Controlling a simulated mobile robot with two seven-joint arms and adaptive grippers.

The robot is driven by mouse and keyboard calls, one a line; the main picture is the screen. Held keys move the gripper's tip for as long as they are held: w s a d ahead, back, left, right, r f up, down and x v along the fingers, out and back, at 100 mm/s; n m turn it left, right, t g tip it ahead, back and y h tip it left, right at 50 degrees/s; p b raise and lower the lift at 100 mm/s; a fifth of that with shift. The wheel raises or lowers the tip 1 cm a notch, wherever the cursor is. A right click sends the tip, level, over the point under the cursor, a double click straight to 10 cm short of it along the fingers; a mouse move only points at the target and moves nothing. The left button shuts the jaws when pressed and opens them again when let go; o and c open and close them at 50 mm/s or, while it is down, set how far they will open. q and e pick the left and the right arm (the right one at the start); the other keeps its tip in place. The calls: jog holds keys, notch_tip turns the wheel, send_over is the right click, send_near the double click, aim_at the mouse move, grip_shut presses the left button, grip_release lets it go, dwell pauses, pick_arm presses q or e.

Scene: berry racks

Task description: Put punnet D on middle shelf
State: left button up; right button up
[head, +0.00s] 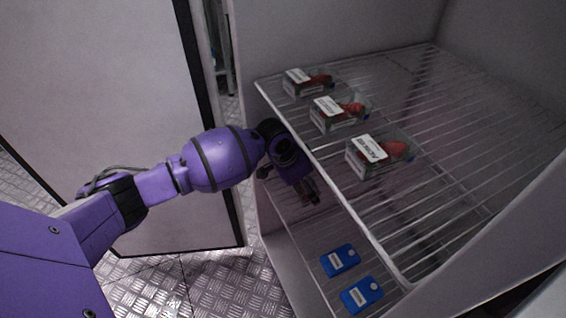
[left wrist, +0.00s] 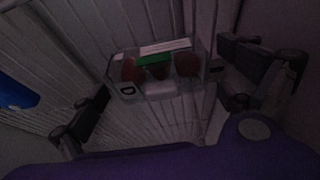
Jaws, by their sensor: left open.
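Punnet D (left wrist: 156,70), a clear box of red berries with a green strip and a "D" label, shows in the left wrist view against wire bars. It lies between the spread fingers of my left gripper (left wrist: 165,82), with visible gaps on both sides. In the head view my left gripper (head: 308,190) is at the front of the cabinet, just below the upper wire shelf's edge (head: 335,195). I cannot make out punnet D in the head view. A lower wire shelf (head: 300,235) lies beneath. My right gripper is out of view.
Three berry punnets stand in a row on the upper shelf: back (head: 308,83), middle (head: 338,112) and front (head: 378,153). Two blue boxes (head: 340,260) (head: 362,294) lie on the lower shelf. The open door (head: 110,110) stands left. The upper shelf's right side is clear.

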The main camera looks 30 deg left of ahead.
pick_arm(q)
jog(key=shift+w+r, duration=0.15)
jog(key=shift+r, duration=0.05)
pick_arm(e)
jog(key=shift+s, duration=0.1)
pick_arm(q)
jog(key=shift+r, duration=0.3)
jog(key=p+v, duration=0.1)
jog(key=v, duration=0.2)
jog(key=shift+p, duration=0.35)
jog(key=s+a+p, duration=0.2)
jog(key=s+a, duration=0.5)
jog(key=s, duration=0.3)
jog(key=shift+a+f, duration=0.15)
jog(key=shift+f, duration=0.25)
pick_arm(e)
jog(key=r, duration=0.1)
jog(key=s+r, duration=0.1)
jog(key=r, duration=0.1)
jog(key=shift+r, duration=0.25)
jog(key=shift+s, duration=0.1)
